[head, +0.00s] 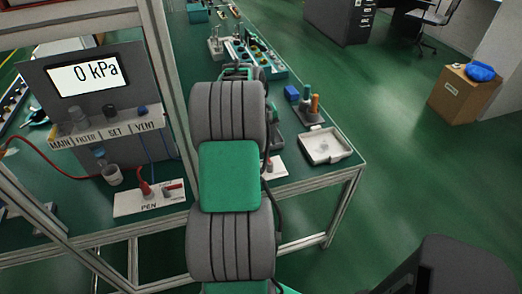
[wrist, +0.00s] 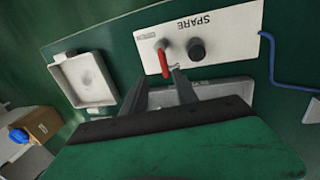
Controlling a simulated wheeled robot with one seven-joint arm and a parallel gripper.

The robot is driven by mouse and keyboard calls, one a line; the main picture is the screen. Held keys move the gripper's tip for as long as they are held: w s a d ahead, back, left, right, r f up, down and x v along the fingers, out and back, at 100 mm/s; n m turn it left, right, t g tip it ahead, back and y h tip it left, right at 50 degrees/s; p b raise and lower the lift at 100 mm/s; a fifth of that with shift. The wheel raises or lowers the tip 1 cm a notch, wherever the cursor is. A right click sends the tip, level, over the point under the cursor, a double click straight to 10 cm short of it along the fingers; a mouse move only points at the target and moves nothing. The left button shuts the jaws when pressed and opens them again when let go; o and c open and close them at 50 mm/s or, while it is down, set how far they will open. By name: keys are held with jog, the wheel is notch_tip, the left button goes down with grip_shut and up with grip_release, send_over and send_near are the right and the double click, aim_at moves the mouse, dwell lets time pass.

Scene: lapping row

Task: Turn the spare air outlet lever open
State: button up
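The white plate marked SPARE (wrist: 225,30) lies upside down in the wrist view, on the green bench top. A red lever (wrist: 164,60) stands on it, pointing roughly down the picture, with a dark round knob (wrist: 197,49) to its right. My gripper (wrist: 160,73) is open; its two dark fingers are apart, with the lever's lower end in line with the gap between their tips. I cannot tell whether either finger touches the lever. In the head view my arm hides the gripper and most of a white plate (head: 275,168).
A white square tray (wrist: 82,78) is left of the plate; it also shows in the head view (head: 325,146). A blue cable (wrist: 275,65) runs right of the plate. In the head view, a PEN plate (head: 148,199) with a red lever and a 0 kPa display (head: 88,76) stand left.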

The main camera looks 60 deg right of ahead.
aim_at(267, 155)
jog(key=f, duration=0.6)
jog(key=shift+d, duration=0.2)
jog(key=shift+c, duration=0.5)
jog(key=shift+r, duration=0.1)
grip_shut()
